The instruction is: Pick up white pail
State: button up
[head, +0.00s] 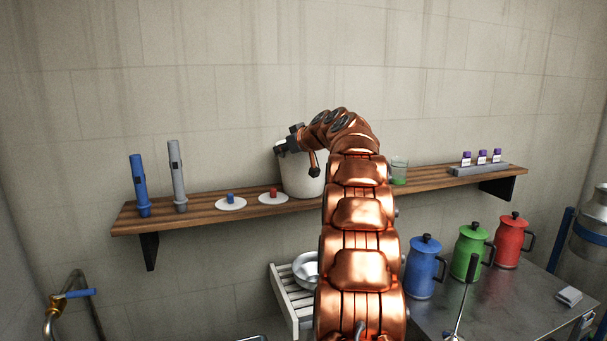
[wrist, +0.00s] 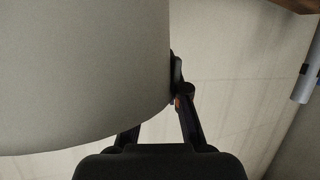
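The white pail (head: 302,176) stands upright on the wooden shelf, partly hidden behind my copper arm. In the wrist view the pail (wrist: 80,70) fills the upper left, very close. My gripper (head: 287,144) is at the pail's upper rim in the head view. In the wrist view my gripper (wrist: 158,85) has one finger against the right edge of the pail; the other goes behind the pail's wall and its tip is hidden. The fingers lean inward and look shut on the wall.
The wooden shelf (head: 150,214) also holds a blue tube (head: 139,186), a grey tube (head: 177,178), two white discs, a glass beaker (head: 400,171) and a rack of vials (head: 481,168). Blue, green and red jugs (head: 425,268) stand on the metal table below. The wall is close behind.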

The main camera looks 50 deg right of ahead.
grip_shut()
jog(key=shift+r, duration=0.15)
dwell(0.5)
